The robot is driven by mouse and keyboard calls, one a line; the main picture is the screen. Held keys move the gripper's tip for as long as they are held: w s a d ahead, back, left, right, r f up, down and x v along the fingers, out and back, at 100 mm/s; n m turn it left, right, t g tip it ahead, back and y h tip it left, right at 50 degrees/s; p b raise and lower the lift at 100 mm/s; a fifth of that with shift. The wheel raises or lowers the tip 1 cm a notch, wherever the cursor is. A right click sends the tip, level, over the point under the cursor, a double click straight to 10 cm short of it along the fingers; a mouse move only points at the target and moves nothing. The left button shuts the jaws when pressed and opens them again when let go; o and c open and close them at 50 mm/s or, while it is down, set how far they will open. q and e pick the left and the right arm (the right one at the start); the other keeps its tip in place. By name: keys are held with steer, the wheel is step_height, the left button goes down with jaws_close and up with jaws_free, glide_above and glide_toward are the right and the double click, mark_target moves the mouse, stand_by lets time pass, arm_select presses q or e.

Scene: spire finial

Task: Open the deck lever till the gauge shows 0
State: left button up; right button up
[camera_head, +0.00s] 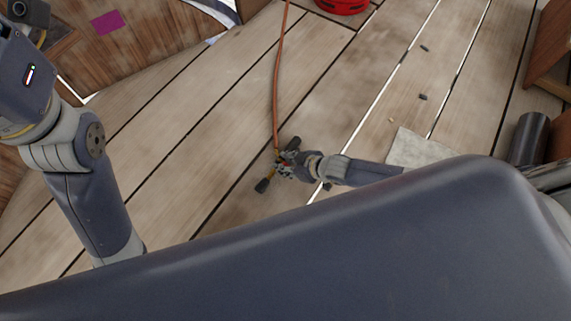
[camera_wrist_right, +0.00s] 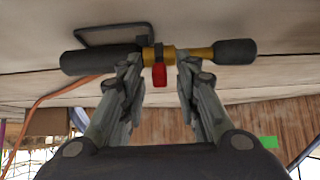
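A brass fitting (camera_wrist_right: 188,53) with a black grip at each end lies on the deck, and it shows small in the head view (camera_head: 276,165). A short red tab (camera_wrist_right: 159,75), possibly the deck lever, hangs from the fitting's middle. My right gripper (camera_wrist_right: 160,72) is open, its two fingers on either side of the red tab with gaps between, close to the fitting. In the head view my right gripper (camera_head: 288,169) partly covers the fitting. My left arm is at the left, but its fingers are not seen. I see no gauge I can make out.
An orange hose (camera_head: 278,80) runs from the fitting up past a red round object (camera_head: 343,4). A pale flat sheet (camera_head: 418,150), small dark pieces and a dark cylinder (camera_head: 530,138) are on the right.

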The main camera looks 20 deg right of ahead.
jaws_close()
steer(key=shift+w+r, duration=0.1)
steer(key=shift+r, duration=0.05)
